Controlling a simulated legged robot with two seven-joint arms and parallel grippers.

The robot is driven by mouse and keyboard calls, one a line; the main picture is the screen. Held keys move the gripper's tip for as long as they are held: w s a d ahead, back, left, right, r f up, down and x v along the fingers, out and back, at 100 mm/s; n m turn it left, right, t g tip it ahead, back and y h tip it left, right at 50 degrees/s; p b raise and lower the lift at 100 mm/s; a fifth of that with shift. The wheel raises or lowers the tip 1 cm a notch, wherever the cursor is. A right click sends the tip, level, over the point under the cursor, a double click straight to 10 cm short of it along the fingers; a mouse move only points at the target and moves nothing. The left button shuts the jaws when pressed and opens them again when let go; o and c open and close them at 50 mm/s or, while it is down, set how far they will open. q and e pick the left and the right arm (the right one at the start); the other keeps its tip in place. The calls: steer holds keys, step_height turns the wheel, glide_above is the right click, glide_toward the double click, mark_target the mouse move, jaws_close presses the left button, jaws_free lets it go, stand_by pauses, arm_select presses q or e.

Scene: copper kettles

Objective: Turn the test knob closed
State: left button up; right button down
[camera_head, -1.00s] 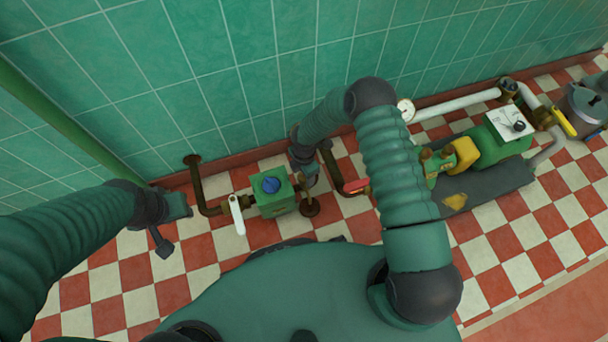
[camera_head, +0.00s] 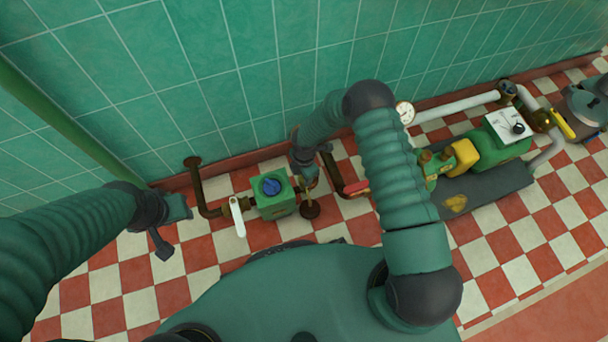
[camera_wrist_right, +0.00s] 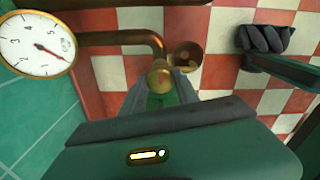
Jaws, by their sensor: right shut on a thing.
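The test knob, a small round brass end with a red mark (camera_wrist_right: 160,76), shows in the right wrist view between the fingers of my right gripper (camera_wrist_right: 163,88). The fingers are shut on it from both sides and hide most of it. In the head view my right gripper (camera_head: 309,180) points down beside the green box (camera_head: 274,207), and the knob is largely hidden there. My left gripper (camera_head: 163,232) hangs over the checkered floor at the left, apart from the pipes.
The green box carries a blue knob (camera_head: 270,187), with a white lever (camera_head: 237,216) at its left. A round gauge (camera_head: 405,112), a white pipe (camera_head: 458,106) and a green-yellow pump (camera_head: 465,155) stand to the right. The tiled wall is close behind. Floor at front left is clear.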

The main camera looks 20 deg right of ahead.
steer(key=m+p, duration=0.1)
steer(key=m, duration=0.2)
steer(key=shift+r+p, duration=0.1)
steer(key=shift+p, duration=0.2)
steer(key=m+p, duration=0.1)
steer(key=m, duration=0.4)
steer(key=m+p, duration=0.1)
steer(key=m, duration=0.3)
steer(key=shift+m, duration=0.3)
steer(key=m+p, duration=0.1)
steer(key=m, duration=0.3)
steer(key=shift+m, duration=0.3)
steer(key=c, duration=0.9)
jaws_free()
